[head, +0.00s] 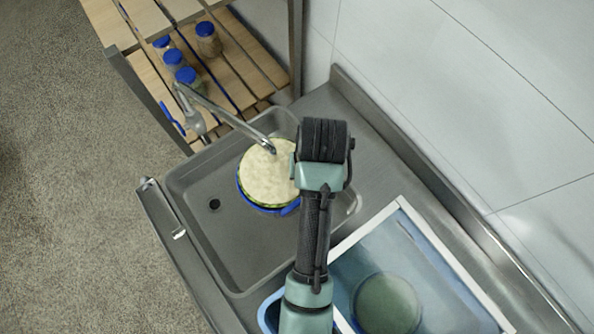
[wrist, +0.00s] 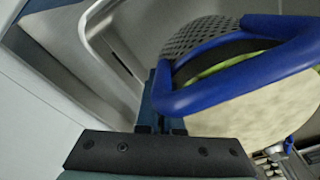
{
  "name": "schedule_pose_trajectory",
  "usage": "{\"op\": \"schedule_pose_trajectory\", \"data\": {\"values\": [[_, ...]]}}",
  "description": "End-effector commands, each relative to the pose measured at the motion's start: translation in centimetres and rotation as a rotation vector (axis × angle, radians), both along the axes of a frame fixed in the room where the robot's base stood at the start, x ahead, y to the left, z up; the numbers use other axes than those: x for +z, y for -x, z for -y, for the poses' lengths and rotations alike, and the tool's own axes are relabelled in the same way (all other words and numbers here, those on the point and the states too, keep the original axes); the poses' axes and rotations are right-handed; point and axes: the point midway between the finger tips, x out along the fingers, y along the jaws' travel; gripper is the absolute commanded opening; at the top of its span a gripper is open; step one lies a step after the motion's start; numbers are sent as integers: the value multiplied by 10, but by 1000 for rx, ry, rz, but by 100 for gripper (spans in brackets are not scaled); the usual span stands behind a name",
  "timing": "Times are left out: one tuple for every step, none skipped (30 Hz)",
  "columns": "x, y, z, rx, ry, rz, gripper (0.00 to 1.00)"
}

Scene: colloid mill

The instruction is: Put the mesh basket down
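The mesh basket (head: 267,172) is round, with a blue rim and a pale, flat filling edged in green. In the head view it is over the sink basin (head: 226,235), under the tap; whether it touches the basin floor cannot be told. In the wrist view its grey mesh (wrist: 203,37) and thick blue handle (wrist: 235,78) are close up, and the basket looks tilted. My gripper (wrist: 157,98) meets the handle at its near end and appears shut on it. In the head view my wrist hides the fingertips and the basket's right side.
A tap (head: 225,115) reaches over the basin from the back left. A slatted wooden shelf (head: 245,65) holds several blue-lidded jars. A white-framed blue tray (head: 440,262) with a round green thing (head: 387,303) lies right of my arm. The basin's left part is clear around the drain (head: 214,205).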

Motion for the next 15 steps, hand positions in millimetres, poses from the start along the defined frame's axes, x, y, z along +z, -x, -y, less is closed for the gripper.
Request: {"op": "schedule_pose_trajectory", "data": {"values": [[-8, 1, 0, -2, 0, -3, 0], [-14, 1, 0, -2, 0, -4, 0], [-21, 1, 0, -2, 0, -3, 0], [-26, 1, 0, -2, 0, -4, 0], [-31, 1, 0, -2, 0, -3, 0], [-36, 1, 0, -2, 0, -2, 0], [-39, 1, 0, -2, 0, -1, 0], [-41, 0, 0, -2, 0, 0, 0], [-44, 0, 0, -1, 0, 1, 0], [-46, 0, 0, -1, 0, 0, 0], [-49, 0, 0, -2, 0, 0, 0], [-54, 0, 0, -2, 0, -1, 0], [-59, 0, 0, -2, 0, -2, 0], [-64, 1, 0, -2, 0, -2, 0], [-69, 0, 1, -2, 0, -1, 0]]}}
